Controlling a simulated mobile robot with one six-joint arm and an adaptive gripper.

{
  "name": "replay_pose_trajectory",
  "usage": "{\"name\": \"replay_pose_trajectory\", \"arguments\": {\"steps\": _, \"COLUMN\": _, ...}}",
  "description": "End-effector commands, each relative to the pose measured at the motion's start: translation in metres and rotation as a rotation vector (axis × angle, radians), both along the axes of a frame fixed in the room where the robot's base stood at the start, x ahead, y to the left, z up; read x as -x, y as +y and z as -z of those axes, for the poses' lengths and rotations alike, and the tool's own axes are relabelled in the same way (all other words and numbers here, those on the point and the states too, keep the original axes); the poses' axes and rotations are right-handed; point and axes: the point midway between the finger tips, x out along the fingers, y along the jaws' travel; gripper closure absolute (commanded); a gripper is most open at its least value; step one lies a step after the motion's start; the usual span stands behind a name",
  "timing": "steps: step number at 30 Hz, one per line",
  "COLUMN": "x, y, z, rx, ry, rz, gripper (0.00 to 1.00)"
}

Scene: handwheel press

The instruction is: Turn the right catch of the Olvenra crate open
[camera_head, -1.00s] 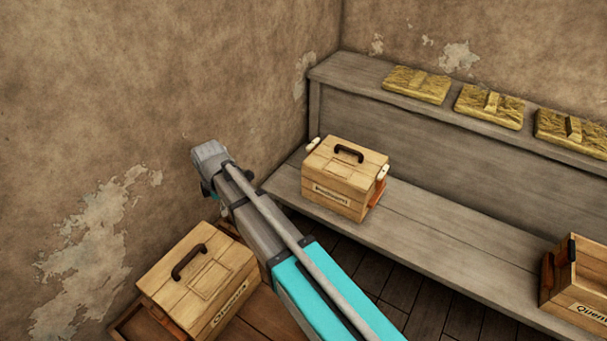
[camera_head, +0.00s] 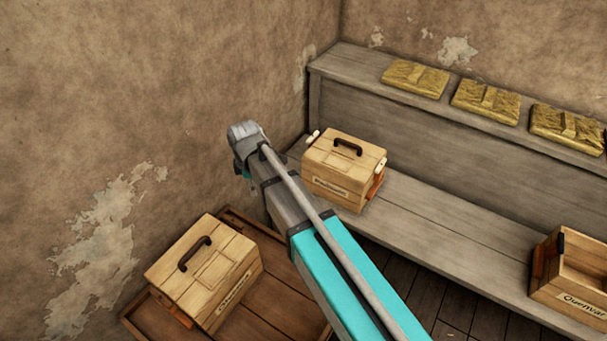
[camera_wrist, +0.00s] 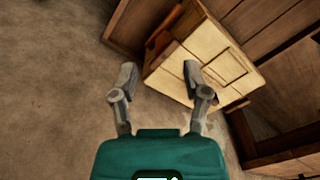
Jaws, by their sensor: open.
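The Olvenra crate (camera_head: 205,268) is a pale wooden box with a dark lid handle at the lower left of the head view. Its label is too blurred to read now. An orange-brown catch (camera_head: 180,314) shows at its lower-left end; its opposite end is hidden. My gripper (camera_wrist: 159,72) is open and empty in the wrist view. A pale crate that appears to be the same one (camera_wrist: 215,62) lies beyond the fingers, with an orange-brown catch (camera_wrist: 158,45) on its upper-left end. The right finger overlaps the crate in view; contact cannot be told.
The crate stands on a brown wooden base (camera_head: 265,318) beside the stained wall. A second lidded crate (camera_head: 344,168) with white-tipped catches stands on the grey bench (camera_head: 430,215). An open crate (camera_head: 570,275) is at right. Several yellowish lids (camera_head: 415,78) lie on the upper shelf.

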Motion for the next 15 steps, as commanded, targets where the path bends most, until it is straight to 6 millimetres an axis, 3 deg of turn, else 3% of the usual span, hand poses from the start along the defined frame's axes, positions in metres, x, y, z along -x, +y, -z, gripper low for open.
{"name": "replay_pose_trajectory", "arguments": {"steps": 15, "x": -0.01, "y": -0.072, "z": -0.018, "rx": 0.0, "ry": 0.0, "rz": 0.178, "gripper": 0.4}}
